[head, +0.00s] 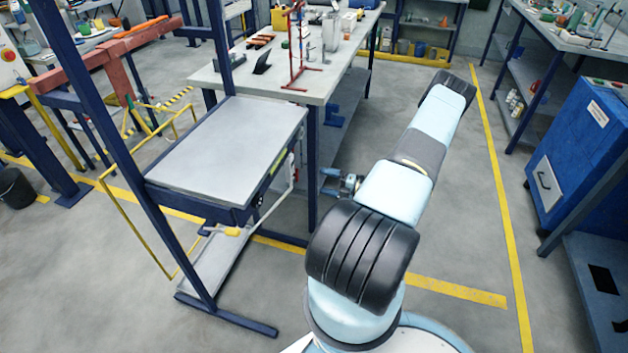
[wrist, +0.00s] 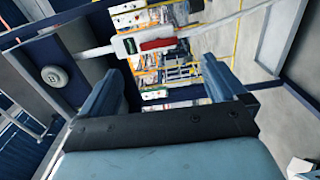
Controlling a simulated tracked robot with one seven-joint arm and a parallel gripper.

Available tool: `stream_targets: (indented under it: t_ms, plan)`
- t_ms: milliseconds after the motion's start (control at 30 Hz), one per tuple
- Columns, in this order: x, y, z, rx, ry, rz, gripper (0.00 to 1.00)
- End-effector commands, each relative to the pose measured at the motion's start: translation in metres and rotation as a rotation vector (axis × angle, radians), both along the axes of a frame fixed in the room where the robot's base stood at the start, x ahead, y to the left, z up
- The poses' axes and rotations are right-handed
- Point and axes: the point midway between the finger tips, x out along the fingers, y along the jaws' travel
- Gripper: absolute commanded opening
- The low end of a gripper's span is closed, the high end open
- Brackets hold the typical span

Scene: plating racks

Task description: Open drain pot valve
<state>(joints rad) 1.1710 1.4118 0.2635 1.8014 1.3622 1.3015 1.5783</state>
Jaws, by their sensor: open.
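My gripper (head: 326,181) is right of the grey-topped station in the head view, with its fingers pointing left toward the station's side. In the wrist view my gripper (wrist: 159,66) is open, its two blue fingers wide apart with nothing between them. A white fitting with a red part and a small green part (wrist: 156,44) lies beyond the fingertips, on a white pipe (wrist: 220,24) that crosses the view. I cannot tell for sure that this fitting is the drain pot valve. In the head view, a white pipe (head: 275,206) runs down the station's side to a yellow piece (head: 232,231).
The station's flat grey top (head: 228,145) stands on a dark blue frame with a low shelf (head: 210,265). A cluttered workbench (head: 330,80) is behind it. A round grey knob (wrist: 55,76) shows at left in the wrist view. The floor right of my arm is clear up to the blue cabinet (head: 575,150).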

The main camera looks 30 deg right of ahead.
Motion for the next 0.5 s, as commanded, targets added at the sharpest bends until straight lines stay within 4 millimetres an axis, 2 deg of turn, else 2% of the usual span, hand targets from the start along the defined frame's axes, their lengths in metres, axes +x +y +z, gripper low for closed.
stream_targets:
  t_ms: [200, 500]
  plan:
    - [-0.024, -0.02, 0.0, -0.002, 0.0, -0.001, 0.98]
    - [-0.033, -0.026, 0.0, -0.001, 0.0, 0.001, 0.98]
